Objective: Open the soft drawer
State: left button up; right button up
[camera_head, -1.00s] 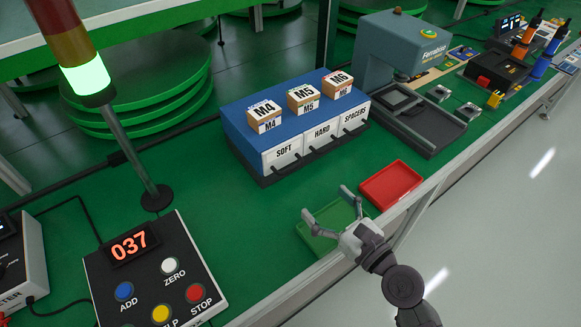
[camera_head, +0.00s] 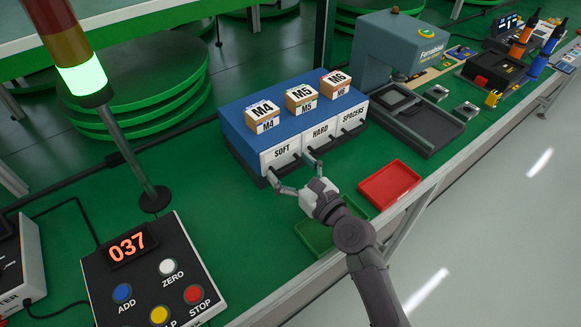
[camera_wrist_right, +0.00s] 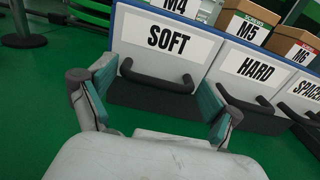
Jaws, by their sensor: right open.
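The blue drawer unit (camera_head: 240,131) stands on the green bench, with three white-fronted drawers. The soft drawer (camera_head: 281,154) is the leftmost one and looks shut; its label also shows in the right wrist view (camera_wrist_right: 167,40). Its dark bar handle (camera_wrist_right: 157,80) runs across the lower front. My right gripper (camera_head: 294,170) is open in front of the soft drawer. In the right wrist view its fingers (camera_wrist_right: 158,95) are spread either side of the handle, with nothing between the pads that I can see gripped. My left gripper is not in view.
The hard drawer (camera_head: 321,133) and spacers drawer (camera_head: 352,118) sit to the right, both shut. Boxes marked M4 (camera_head: 263,111), M5 (camera_head: 301,97) and M6 (camera_head: 336,82) stand on top. A green tray (camera_head: 313,236) and red tray (camera_head: 391,184) lie in front.

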jog(key=c, duration=1.4)
jog(key=p+v, duration=0.1)
jog(key=v, duration=0.6)
jog(key=shift+w+f, duration=0.1)
jog(key=v, duration=0.7)
jog(key=shift+b, duration=0.3)
jog(key=shift+s+d, duration=0.2)
jog(key=shift+s, duration=0.05)
jog(key=o, duration=1.4)
